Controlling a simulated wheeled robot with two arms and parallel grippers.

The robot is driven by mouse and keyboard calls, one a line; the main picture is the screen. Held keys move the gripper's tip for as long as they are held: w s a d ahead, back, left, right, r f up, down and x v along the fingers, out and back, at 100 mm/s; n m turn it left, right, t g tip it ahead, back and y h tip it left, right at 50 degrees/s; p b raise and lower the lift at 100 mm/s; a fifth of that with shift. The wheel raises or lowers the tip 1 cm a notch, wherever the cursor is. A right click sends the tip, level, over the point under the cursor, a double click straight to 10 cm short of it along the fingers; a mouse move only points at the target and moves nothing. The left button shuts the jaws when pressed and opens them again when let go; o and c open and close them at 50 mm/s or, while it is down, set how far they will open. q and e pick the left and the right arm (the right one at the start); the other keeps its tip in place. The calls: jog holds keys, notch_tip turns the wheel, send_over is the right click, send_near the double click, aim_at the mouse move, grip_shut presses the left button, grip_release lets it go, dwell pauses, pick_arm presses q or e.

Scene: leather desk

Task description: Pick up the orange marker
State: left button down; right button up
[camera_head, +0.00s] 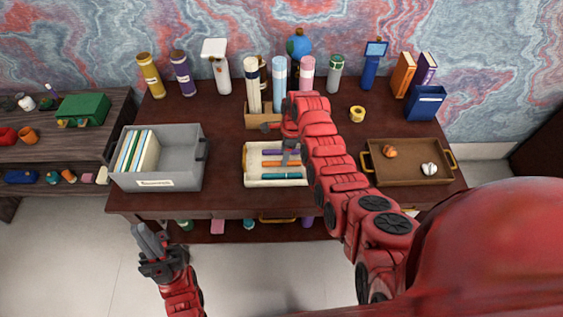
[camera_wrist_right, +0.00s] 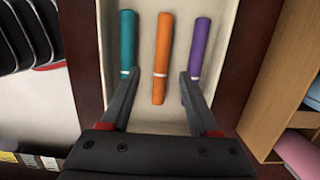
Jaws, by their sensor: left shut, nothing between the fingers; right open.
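The orange marker (camera_wrist_right: 162,62) lies in a cream tray (camera_wrist_right: 229,12) between a teal marker (camera_wrist_right: 127,45) on its left and a purple marker (camera_wrist_right: 200,45) on its right. My right gripper (camera_wrist_right: 157,82) is open above the tray. Its fingers appear on either side of the orange marker's near end, in line with the gaps beside it; I cannot tell the height. My left gripper (camera_head: 148,240) is shut and empty in front of the desk.
A grey bin (camera_head: 190,163) with files stands left of the tray. A brown tray (camera_head: 405,178) with two small items is at right. A wooden holder with tall tubes (camera_head: 279,83) stands behind the marker tray.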

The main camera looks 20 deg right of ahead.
jog(key=shift+w+f+p, duration=0.15)
jog(key=shift+f+p, duration=0.3)
jog(key=shift+f, duration=0.3)
jog(key=shift+a+f+b, duration=0.25)
jog(key=shift+f+b, duration=0.15)
jog(key=shift+f, duration=0.9)
jog(key=shift+c, duration=0.4)
grip_shut()
